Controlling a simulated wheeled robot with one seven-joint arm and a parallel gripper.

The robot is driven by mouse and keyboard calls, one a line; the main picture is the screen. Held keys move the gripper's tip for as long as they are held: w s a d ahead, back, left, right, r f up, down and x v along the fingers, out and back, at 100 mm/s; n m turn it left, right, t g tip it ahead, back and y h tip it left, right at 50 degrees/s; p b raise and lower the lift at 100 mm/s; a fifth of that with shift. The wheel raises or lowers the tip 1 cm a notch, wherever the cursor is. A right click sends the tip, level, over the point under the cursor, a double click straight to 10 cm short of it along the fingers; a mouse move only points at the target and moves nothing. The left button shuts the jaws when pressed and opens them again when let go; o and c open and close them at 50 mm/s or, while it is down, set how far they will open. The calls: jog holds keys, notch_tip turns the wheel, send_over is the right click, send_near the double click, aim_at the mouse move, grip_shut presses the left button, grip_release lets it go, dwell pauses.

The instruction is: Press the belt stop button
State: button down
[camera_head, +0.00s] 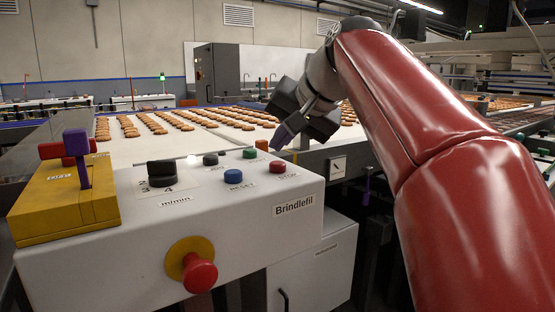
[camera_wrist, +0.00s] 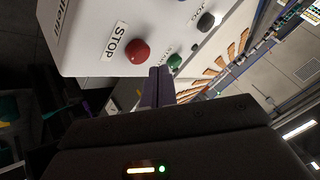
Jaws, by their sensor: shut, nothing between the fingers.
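The stop button is a round red button (camera_head: 278,166) at the right end of the white control box's top in the head view. In the wrist view the same red button (camera_wrist: 137,51) sits beside a white STOP label (camera_wrist: 117,41). My gripper (camera_head: 278,146) has purple fingers, close together and empty. In the head view its tips appear above and behind the red button, apart from it. In the wrist view the fingertips (camera_wrist: 160,72) are just below and right of the button, with no contact showing.
The white box (camera_head: 240,220) also carries green (camera_head: 249,153), blue (camera_head: 233,176), dark (camera_head: 210,159) and orange-red (camera_head: 262,145) buttons and a black knob (camera_head: 161,173). A red mushroom button (camera_head: 199,274) is on its front. A yellow box (camera_head: 65,202) stands left. Biscuits lie on the belt (camera_head: 150,146) behind.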

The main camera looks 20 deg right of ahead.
aim_at(281, 165)
jog(key=shift+r+p, duration=1.45)
jog(key=shift+r, duration=0.85)
jog(key=shift+f, duration=0.1)
